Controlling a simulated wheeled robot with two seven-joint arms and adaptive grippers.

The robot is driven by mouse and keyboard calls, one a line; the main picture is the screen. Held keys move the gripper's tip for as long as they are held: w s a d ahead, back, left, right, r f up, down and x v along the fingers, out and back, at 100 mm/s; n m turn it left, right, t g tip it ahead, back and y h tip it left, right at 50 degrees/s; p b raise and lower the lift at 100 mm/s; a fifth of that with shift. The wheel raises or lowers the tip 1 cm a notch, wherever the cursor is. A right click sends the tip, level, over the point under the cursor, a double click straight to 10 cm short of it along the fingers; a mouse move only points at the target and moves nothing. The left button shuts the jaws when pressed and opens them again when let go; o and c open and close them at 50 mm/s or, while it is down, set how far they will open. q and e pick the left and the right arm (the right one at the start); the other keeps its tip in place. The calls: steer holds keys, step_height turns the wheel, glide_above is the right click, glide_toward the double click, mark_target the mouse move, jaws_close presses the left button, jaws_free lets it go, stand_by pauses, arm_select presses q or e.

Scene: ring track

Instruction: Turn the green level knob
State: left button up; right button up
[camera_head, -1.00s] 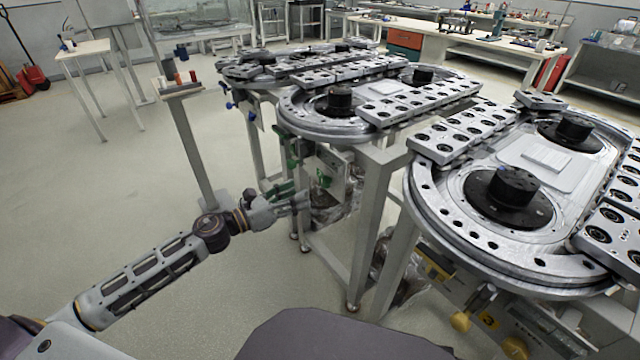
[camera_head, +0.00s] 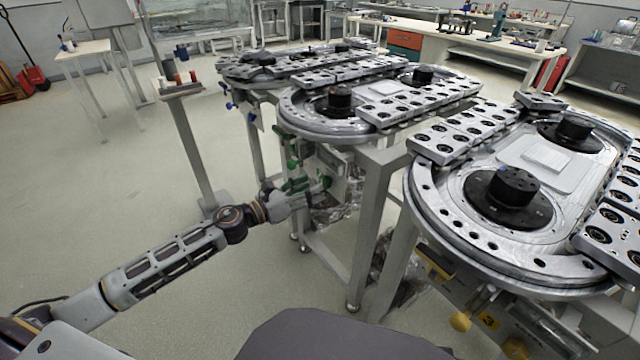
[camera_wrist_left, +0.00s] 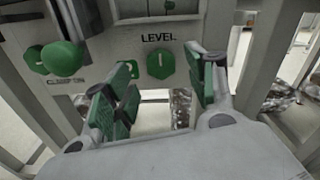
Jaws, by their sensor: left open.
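The green level knob (camera_wrist_left: 161,64) sits on a grey panel under the word LEVEL in the left wrist view. It has a pale pointer line that stands about upright. My left gripper (camera_wrist_left: 160,88) is open, with its green-padded fingers on either side of the knob in that view. I cannot tell whether they touch it. In the head view my left gripper (camera_head: 312,190) is at the panel below the middle ring track, and a bit of green shows at its fingertips. My right gripper is not in view.
A round green clamp knob (camera_wrist_left: 62,58) sticks out left of the level knob. The middle ring track (camera_head: 300,118) overhangs the panel, and a grey table leg (camera_head: 368,235) stands to the right. Open floor (camera_head: 130,190) lies to the left.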

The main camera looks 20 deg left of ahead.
mark_target(326, 182)
arm_select(q)
steer(key=shift+x, duration=2)
steer(key=shift+d, duration=0.1)
steer(key=c, duration=1)
